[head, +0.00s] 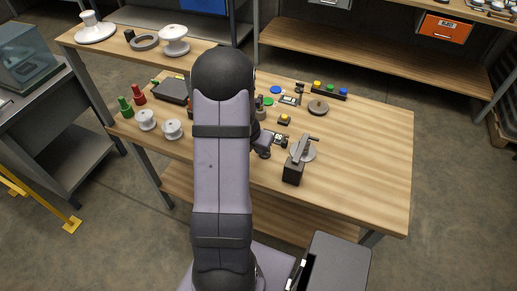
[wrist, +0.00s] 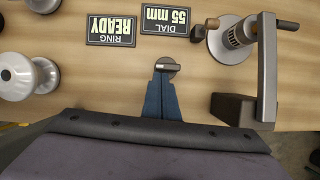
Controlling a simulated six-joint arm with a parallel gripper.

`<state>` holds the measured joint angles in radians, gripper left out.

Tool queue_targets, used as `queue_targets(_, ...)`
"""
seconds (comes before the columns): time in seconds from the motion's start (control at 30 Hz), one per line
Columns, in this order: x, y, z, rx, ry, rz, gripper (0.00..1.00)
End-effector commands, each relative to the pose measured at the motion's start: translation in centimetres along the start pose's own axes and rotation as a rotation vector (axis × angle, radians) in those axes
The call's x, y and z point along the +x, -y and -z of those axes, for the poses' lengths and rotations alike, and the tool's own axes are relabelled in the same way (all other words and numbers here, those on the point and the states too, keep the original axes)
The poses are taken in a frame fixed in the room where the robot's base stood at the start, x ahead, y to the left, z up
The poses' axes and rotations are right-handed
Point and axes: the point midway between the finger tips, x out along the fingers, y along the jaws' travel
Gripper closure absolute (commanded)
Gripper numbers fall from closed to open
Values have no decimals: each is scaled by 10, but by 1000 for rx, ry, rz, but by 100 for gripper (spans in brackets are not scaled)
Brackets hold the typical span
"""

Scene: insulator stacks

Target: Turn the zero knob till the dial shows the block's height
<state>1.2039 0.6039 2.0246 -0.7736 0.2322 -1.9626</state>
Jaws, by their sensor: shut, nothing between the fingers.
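The zero knob (wrist: 167,67), a small grey disc with a dark ridge across it, lies on the wooden table in the wrist view. My gripper (wrist: 163,76) has its blue fingers shut, with the tips at the near edge of the knob; I cannot tell if they touch it. The dial sign (wrist: 165,22), upside down, reads "DIAL 55 mm". The gauge stand (wrist: 266,70) is to the right, with a black base, a grey arm and a round plate; it also shows in the head view (head: 293,173). A ribbed column stands on the plate; I cannot tell if it is the block.
A sign (wrist: 111,30) beside the dial sign reads "RING READY". White insulators (wrist: 17,75) stand at left. In the head view, green (head: 125,106) and red (head: 138,95) pieces stand at the table's left. The table's right side (head: 375,150) is clear.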

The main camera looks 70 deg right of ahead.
Motion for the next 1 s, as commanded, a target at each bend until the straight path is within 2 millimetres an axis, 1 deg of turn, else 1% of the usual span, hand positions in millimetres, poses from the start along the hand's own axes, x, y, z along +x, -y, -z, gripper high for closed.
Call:
queue_targets(0.57, 1, -5, -2, 112, 1, 43, 100)
queue_targets(0.77, 2, -9, -4, 217, 2, 86, 100)
queue_targets(1.0, 2, -14, -8, 422, 1, 167, 100)
